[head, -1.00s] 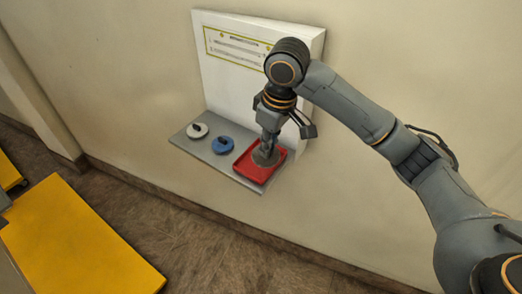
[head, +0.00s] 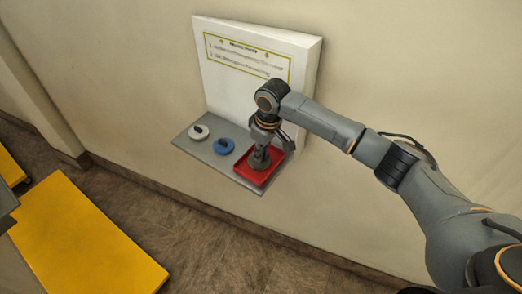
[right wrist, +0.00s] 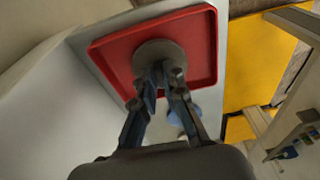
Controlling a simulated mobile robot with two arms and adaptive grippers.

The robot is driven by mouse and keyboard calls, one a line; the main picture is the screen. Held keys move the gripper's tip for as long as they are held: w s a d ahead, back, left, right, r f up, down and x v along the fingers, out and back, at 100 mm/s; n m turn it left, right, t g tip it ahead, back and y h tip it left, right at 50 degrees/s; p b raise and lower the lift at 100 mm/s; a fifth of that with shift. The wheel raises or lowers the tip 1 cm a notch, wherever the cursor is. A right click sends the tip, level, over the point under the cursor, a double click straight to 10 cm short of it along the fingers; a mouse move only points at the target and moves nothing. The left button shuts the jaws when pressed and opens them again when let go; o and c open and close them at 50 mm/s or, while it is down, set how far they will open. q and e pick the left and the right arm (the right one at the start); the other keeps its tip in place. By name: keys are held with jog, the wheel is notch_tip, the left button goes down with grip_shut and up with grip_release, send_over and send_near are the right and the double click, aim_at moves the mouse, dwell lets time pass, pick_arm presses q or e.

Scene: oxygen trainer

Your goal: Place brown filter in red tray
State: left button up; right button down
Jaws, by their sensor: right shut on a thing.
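The brown filter (head: 260,162) is a round grey-brown disc with a grip on top. It is over the floor of the red tray (head: 246,177), inside the rim as seen in the head view. My left gripper is not in view.
The tray is on a grey shelf (head: 190,148) below a white instruction panel (head: 215,85) on the wall. A white disc (head: 199,131) and a blue disc (head: 223,146) sit to the left. A yellow surface (head: 80,240) is at lower left.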

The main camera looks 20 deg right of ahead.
aim_at(266, 162)
jog(key=c, duration=1.4)
grip_release()
jog(key=shift+f, duration=0.1)
jog(key=r, duration=0.4)
jog(key=s+r+b, duration=0.1)
jog(key=r, duration=0.3)
jog(key=d+r+b, duration=0.1)
jog(key=r, duration=0.3)
jog(key=shift+s+r, duration=0.1)
jog(key=shift+s, duration=0.1)
